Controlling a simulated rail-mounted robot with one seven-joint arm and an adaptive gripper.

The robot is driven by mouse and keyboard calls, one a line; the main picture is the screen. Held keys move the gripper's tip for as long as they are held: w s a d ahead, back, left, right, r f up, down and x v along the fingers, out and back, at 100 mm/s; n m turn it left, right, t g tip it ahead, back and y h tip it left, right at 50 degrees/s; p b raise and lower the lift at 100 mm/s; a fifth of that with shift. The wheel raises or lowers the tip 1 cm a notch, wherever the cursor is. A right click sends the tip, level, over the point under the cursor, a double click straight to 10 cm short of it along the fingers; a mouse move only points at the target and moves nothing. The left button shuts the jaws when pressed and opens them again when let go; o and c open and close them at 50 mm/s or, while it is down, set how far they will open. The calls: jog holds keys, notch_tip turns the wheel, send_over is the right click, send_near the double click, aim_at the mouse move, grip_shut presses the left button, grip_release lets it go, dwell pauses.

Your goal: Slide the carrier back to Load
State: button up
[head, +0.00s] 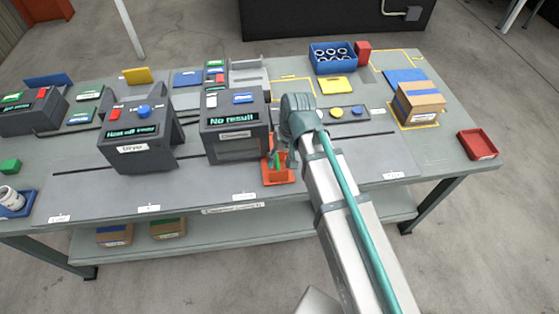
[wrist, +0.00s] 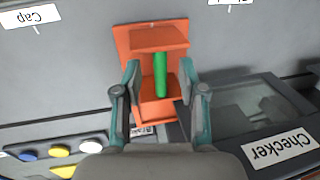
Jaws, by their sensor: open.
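The orange carrier (head: 284,178) stands at the slot in the table, just right of the Checker machine (head: 236,125). The wrist view shows it as an orange plate and block (wrist: 150,40) with a green upright bar (wrist: 160,75). My gripper (head: 279,158) is over the carrier. In the wrist view its fingers (wrist: 159,80) are open, one on each side of the green bar, with gaps visible. The leftmost front label (head: 60,218) seems to read Load. The Cap label (wrist: 30,17) shows upside down in the wrist view.
The Dryer (head: 137,145) stands over the slot further left, and the Checker is close beside my gripper. Buttons (head: 337,113) lie behind on the right. A cardboard box (head: 418,106) and red tray (head: 477,145) are at the right. The front strip is clear.

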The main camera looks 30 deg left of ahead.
jog(key=shift+f, duration=0.7)
grip_shut()
